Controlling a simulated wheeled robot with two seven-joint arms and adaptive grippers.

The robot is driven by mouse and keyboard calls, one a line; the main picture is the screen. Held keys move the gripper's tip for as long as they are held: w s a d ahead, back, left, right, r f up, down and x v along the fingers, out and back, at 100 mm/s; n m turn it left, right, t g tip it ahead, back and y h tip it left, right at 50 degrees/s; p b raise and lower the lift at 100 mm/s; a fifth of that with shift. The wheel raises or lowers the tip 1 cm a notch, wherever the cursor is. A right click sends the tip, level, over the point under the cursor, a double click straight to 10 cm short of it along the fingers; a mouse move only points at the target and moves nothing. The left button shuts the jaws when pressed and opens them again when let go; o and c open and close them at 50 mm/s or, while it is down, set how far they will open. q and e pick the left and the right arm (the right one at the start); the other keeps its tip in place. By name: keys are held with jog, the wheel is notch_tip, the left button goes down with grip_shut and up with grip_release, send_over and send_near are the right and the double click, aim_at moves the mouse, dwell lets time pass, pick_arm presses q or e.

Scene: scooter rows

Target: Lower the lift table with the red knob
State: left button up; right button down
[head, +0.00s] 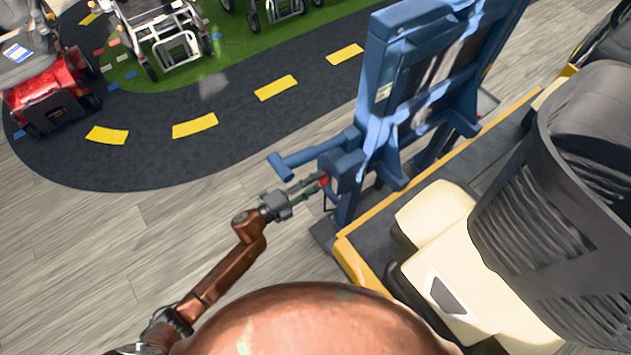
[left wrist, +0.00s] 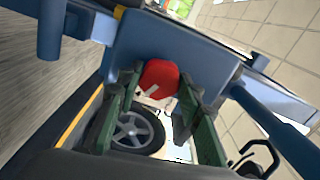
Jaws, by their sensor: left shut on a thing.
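The red knob (left wrist: 159,77) sits on the blue lift table's frame and shows between my left gripper's fingers in the left wrist view. In the head view the knob (head: 323,180) is a small red spot at the blue lift table (head: 372,110). My left gripper (head: 312,186) reaches it from the lower left. The left gripper (left wrist: 158,95) is shut on the red knob, with a green finger on either side of it. The fingers cover part of the knob's edges. My right gripper is not in view.
A blue handle bar (head: 300,160) sticks out left of the lift table, close above my gripper. A yellow-edged platform (head: 358,262) with a cream and black scooter seat (head: 440,215) stands right. A red scooter (head: 55,100) is at upper left. Grey floor (head: 90,235) is clear at left.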

pick_arm(q)
jog(key=shift+f+m, duration=0.1)
jog(key=shift+m, duration=0.6)
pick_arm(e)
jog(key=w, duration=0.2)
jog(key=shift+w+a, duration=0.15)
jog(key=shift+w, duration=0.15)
pick_arm(q)
jog(key=shift+m, duration=0.3)
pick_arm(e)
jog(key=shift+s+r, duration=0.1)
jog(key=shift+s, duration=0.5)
pick_arm(q)
jog(key=o, duration=0.8)
jog(key=shift+s, duration=0.1)
jog(key=o, duration=0.3)
jog(key=v, duration=1.2)
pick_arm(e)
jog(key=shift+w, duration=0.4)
